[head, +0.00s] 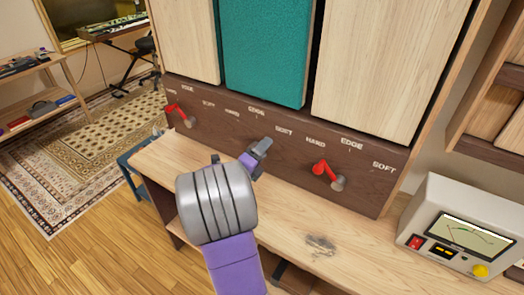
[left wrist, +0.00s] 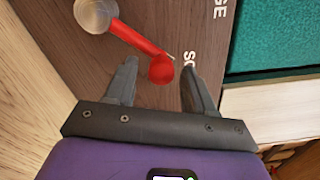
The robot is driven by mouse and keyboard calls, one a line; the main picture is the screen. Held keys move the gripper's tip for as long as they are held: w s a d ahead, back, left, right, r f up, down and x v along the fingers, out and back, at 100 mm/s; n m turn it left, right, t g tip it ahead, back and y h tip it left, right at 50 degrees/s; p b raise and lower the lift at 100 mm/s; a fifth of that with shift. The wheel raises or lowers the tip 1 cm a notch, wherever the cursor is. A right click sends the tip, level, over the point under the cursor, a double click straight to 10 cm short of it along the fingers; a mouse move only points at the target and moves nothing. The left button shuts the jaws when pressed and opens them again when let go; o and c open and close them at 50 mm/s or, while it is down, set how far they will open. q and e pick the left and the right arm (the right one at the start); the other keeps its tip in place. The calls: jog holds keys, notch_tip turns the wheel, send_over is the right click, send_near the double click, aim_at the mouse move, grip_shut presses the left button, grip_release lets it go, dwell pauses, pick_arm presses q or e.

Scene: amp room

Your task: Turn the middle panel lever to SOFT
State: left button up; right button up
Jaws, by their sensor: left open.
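A dark wooden panel (head: 290,139) carries three levers with HARD, EDGE and SOFT labels. My left gripper (head: 260,150) is at the middle lever and hides it in the head view. In the left wrist view, the red middle lever (left wrist: 138,40) runs from a grey round hub (left wrist: 96,14) to a red knob (left wrist: 161,68). The lever slants toward the partly hidden SOFT label (left wrist: 188,58). The fingers (left wrist: 158,72) are open, one on each side of the knob; whether either touches it I cannot tell. My right gripper is not in view.
A left red lever (head: 178,112) and a right red lever (head: 325,171) flank the middle one. A wooden ledge (head: 285,225) runs below the panel. A meter box (head: 465,228) stands on it at the right. A teal panel (head: 264,50) is above.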

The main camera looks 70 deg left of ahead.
pick_arm(q)
jog(key=v, duration=0.7)
jog(key=shift+s+d+p, duration=0.2)
jog(key=shift+p, duration=0.15)
